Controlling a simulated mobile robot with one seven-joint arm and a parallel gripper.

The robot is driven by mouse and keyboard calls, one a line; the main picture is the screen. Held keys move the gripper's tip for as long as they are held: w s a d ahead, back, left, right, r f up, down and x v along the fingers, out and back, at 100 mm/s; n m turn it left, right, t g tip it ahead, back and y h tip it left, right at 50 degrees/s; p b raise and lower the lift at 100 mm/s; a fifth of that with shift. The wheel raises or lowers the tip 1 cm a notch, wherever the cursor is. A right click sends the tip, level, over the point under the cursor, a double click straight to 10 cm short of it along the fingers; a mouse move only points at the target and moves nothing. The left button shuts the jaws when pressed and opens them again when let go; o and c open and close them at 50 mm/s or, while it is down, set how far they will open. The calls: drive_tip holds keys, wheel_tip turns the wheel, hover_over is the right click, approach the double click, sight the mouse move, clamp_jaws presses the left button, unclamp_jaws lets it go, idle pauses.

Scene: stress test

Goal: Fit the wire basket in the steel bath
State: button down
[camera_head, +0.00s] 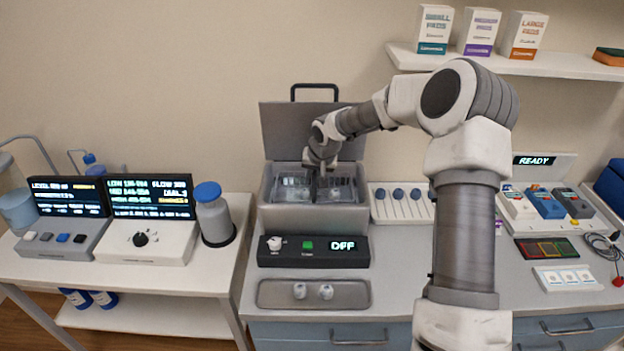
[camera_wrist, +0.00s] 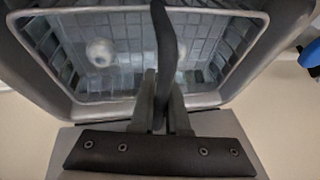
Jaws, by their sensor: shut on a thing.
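The steel bath (camera_head: 313,216) stands on the right-hand counter with its grey lid (camera_head: 290,129) raised behind it. The wire basket (camera_head: 343,189) is at the bath's opening, within its walls; its pale rim and mesh fill much of the wrist view (camera_wrist: 62,62). I cannot tell whether it rests on the bath's floor. My gripper (camera_head: 315,170) is over the bath, pointing down. In the wrist view my fingers (camera_wrist: 160,88) are shut on the basket's dark upright handle (camera_wrist: 164,35). A round whitish piece (camera_wrist: 100,52) shows inside the basket.
In front of the bath are a control box (camera_head: 313,251) reading OFF and a shallow tray (camera_head: 265,295) with two small white pieces. A rack with blue-topped pieces (camera_head: 400,204) stands close right. A capped bottle (camera_head: 214,222) stands left, across a gap between tables.

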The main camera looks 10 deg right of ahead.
drive_tip(key=shift+f+b, duration=0.55)
drive_tip(key=shift+f, duration=0.05)
idle(0.6)
drive_tip(key=c, duration=1.2)
unclamp_jaws()
drive_tip(key=shift+r, duration=0.2)
drive_tip(key=shift+r+p, duration=1.25)
drive_tip(key=shift+r, duration=0.55)
drive_tip(key=o, duration=0.6)
drive_tip(key=shift+r, duration=0.1)
